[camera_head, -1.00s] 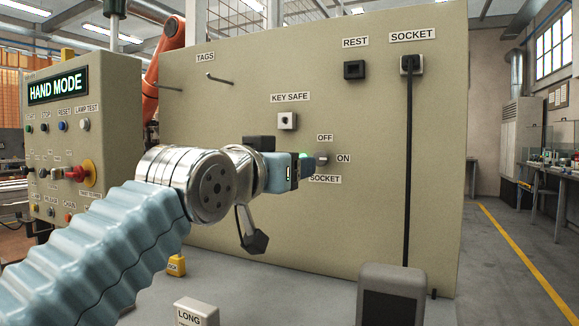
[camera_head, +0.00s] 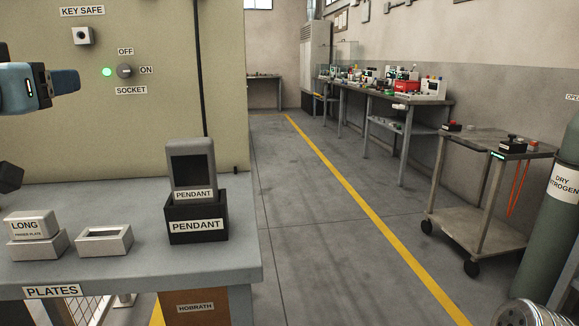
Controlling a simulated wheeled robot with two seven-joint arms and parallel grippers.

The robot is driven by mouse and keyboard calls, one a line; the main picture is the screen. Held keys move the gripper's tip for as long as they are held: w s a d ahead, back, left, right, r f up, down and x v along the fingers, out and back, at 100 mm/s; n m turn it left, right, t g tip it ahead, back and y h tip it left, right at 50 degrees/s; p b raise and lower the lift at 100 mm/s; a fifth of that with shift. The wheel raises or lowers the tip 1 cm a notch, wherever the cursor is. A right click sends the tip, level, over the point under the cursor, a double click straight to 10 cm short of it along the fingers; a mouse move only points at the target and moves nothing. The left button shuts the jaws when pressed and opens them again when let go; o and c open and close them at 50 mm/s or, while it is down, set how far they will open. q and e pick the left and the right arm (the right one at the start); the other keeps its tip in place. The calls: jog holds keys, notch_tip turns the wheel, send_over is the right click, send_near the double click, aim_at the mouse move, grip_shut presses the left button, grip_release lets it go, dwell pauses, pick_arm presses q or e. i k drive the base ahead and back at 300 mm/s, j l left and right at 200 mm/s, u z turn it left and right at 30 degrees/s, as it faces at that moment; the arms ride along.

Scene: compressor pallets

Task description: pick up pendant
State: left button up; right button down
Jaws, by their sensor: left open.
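The pendant (camera_head: 191,165) is a grey box with a dark screen and a PENDANT label. It stands upright in a black holder (camera_head: 196,238), also labelled PENDANT, near the right end of the grey bench (camera_head: 235,258). My left gripper (camera_head: 66,82) is at the left edge, in front of the panel, up and to the left of the pendant and apart from it. It is open, with nothing seen in it. My right gripper is not seen; a metal round part of mine shows at the bottom right.
A LONG block (camera_head: 32,224) on a grey base and an empty-topped holder (camera_head: 104,240) stand left of the pendant. Behind is the beige panel (camera_head: 160,130) with a hanging black cable. To the right are open floor, a cart (camera_head: 478,202) and a green cylinder (camera_head: 548,245).

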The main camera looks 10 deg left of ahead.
aim_at(191, 163)
jog(key=k+l, duration=0.25)
jog(key=k, duration=0.25)
jog(key=k+l, duration=0.2)
jog(key=k, duration=0.3)
